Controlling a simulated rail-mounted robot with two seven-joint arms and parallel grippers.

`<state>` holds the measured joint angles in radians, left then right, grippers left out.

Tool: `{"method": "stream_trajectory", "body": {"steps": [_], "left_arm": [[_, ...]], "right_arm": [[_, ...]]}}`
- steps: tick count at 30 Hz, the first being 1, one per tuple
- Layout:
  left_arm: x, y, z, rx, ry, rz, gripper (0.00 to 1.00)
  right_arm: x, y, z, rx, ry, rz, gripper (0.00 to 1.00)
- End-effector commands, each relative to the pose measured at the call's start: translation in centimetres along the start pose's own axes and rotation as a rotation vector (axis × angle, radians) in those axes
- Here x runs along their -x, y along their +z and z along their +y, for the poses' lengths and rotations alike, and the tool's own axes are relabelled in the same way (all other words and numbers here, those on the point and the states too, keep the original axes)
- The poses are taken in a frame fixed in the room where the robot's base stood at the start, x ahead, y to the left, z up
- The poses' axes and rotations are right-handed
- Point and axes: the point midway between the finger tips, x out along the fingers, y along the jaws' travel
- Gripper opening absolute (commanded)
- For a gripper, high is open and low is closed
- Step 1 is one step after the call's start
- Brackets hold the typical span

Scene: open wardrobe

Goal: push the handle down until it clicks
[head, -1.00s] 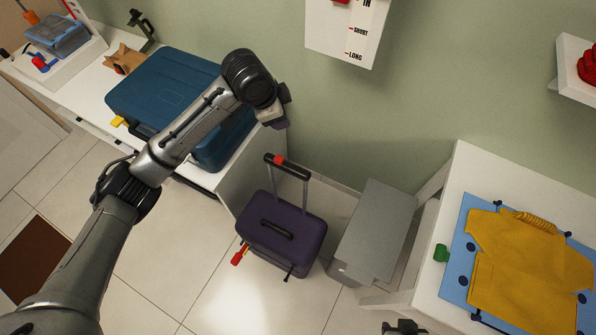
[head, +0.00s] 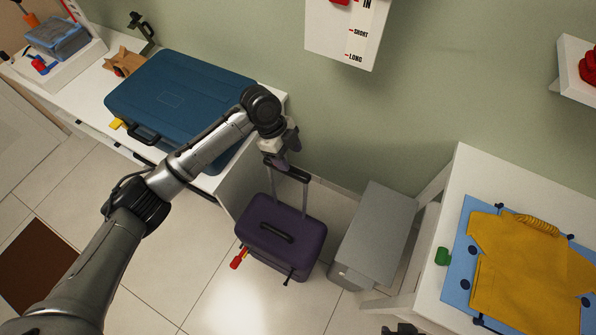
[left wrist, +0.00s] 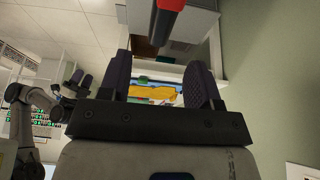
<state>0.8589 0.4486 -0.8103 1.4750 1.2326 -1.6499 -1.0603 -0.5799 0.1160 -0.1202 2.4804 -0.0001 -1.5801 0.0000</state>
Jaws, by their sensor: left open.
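The purple suitcase (head: 281,238) stands upright on the floor with its telescopic handle (head: 299,174) pulled up on two grey rods. My left gripper (head: 282,162) is open at the handle's grip and hides part of it, including the red button. In the left wrist view the handle (left wrist: 180,28) shows as a dark bar with a red part, beyond the fingertips of my left gripper (left wrist: 160,78). Nothing is between the fingers, and I cannot tell whether they touch the handle. My right gripper (head: 405,328) only just shows at the bottom edge.
A blue suitcase (head: 175,95) lies on the white bench at the left. A grey box (head: 378,235) stands right of the purple suitcase. A white table (head: 445,215) holds a blue board with yellow clothing (head: 520,270). A wall sign (head: 345,35) hangs above.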

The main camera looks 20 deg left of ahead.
Motion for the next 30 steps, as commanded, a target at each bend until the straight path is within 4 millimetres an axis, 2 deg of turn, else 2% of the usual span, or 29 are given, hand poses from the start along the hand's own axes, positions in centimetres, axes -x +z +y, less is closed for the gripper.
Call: {"method": "stream_trajectory", "body": {"steps": [1,6,12,18,29,30], "left_arm": [[-1.1,0.1,0.0,0.001,0.001,0.000,0.57],[-4.0,0.0,0.0,0.000,0.001,0.000,0.57],[-6.3,0.0,0.0,0.001,0.000,0.000,0.57],[-7.4,0.0,0.0,0.000,-0.001,-0.001,0.57],[-7.6,0.0,0.0,0.001,-0.001,-0.001,0.57],[-7.6,0.0,0.0,0.001,-0.001,-0.001,0.54]], "right_arm": [[-0.3,0.1,0.0,0.002,0.001,-0.001,0.43],[-0.6,0.3,0.2,0.007,0.006,-0.002,0.43],[-0.9,0.4,0.2,0.008,0.007,-0.002,0.43],[-1.1,0.4,0.2,0.007,0.006,-0.002,0.43],[-1.1,0.4,0.0,0.000,0.000,-0.001,0.43],[-1.1,0.4,-0.1,0.000,0.000,-0.001,0.43]]}}
